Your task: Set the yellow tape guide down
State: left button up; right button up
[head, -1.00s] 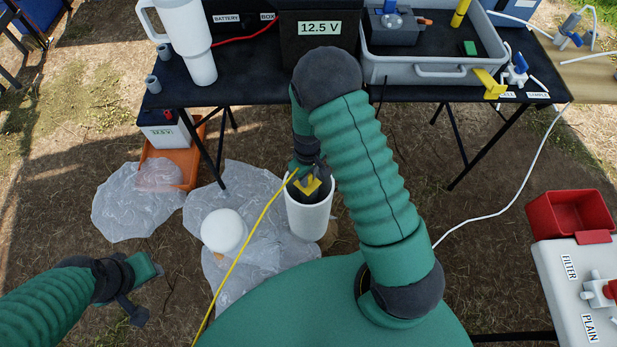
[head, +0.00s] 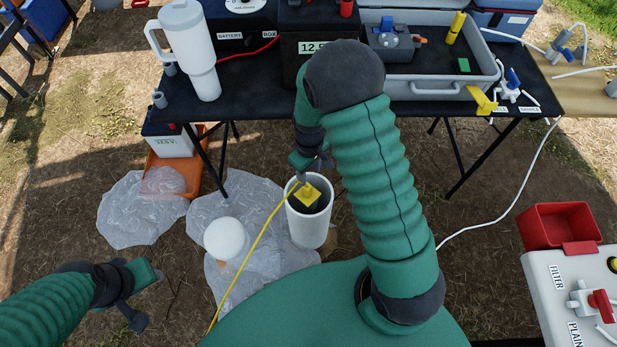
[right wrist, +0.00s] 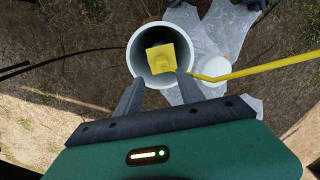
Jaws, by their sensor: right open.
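The yellow tape guide (head: 307,194) sits at the mouth of the upright white pipe (head: 308,227); both also show in the right wrist view, the guide (right wrist: 161,57) within the pipe's rim (right wrist: 134,62). I cannot tell exactly what it rests on. The yellow tape (head: 246,256) runs from the pipe mouth down to the lower left. My right gripper (head: 309,168) is just above the guide; in the right wrist view its fingers (right wrist: 158,77) are spread apart and empty. My left gripper (head: 150,298) is at the lower left, fingers apart and empty.
A black table (head: 262,100) behind the pipe holds a white jug (head: 190,50), a battery and a grey tray (head: 430,90). Clear plastic sheets (head: 140,212) and a white rounded object (head: 224,238) lie left of the pipe. A red bin (head: 560,227) stands at right.

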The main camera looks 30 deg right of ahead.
jog(key=s+a+r+m+t, duration=0.1)
jog(key=s+a+r, duration=0.2)
jog(key=r, duration=0.3)
jog(key=s+a+r+m+t, duration=0.1)
jog(key=s+a+r, duration=0.3)
jog(key=s+r, duration=0.2)
jog(key=shift+s+a+r+m+t, duration=0.2)
jog(key=shift+r+m+t, duration=0.1)
jog(key=shift+r, duration=0.45)
